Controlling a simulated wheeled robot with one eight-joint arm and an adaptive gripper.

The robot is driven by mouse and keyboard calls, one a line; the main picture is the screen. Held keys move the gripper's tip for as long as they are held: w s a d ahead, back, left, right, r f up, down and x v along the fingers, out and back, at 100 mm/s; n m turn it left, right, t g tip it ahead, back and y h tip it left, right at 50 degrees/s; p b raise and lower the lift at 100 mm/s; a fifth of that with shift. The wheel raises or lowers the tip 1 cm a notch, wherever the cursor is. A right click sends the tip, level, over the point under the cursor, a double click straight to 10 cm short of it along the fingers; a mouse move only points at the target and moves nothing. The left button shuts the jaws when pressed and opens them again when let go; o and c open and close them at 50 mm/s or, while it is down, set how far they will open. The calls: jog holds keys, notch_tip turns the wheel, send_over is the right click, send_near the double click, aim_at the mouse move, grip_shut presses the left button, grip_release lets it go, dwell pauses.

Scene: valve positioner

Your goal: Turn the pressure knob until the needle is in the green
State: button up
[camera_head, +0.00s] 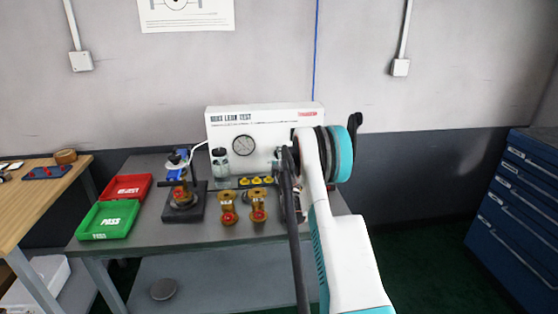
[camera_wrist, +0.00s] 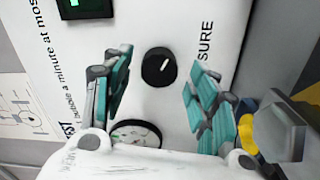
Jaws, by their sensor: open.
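The black pressure knob (camera_wrist: 159,67) with a white pointer mark is on the white panel in the wrist view. My gripper (camera_wrist: 159,84) is open, with one teal-padded finger on each side of the knob and visible gaps to it. The gauge (camera_wrist: 136,134) is partly covered by my gripper body in the wrist view, and its needle cannot be made out there. In the head view the gauge dial (camera_head: 243,146) shows on the white leak test panel (camera_head: 222,117); its needle is too small to read. My arm hides the knob in the head view.
Yellow knobs (camera_head: 257,181) line the panel's foot. Two brass valve bodies (camera_head: 228,207) stand in front. A clamped valve on a black stand (camera_head: 184,207), a red tray (camera_head: 127,188) and a green tray (camera_head: 108,220) are to the left on the grey bench.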

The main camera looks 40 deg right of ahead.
jog(key=shift+x, duration=0.85)
jog(key=shift+c, duration=0.3)
jog(key=c, duration=1)
jog(key=shift+r+m, duration=0.1)
jog(key=shift+m, duration=2.2)
jog(key=o, duration=1.1)
jog(key=shift+c, duration=0.2)
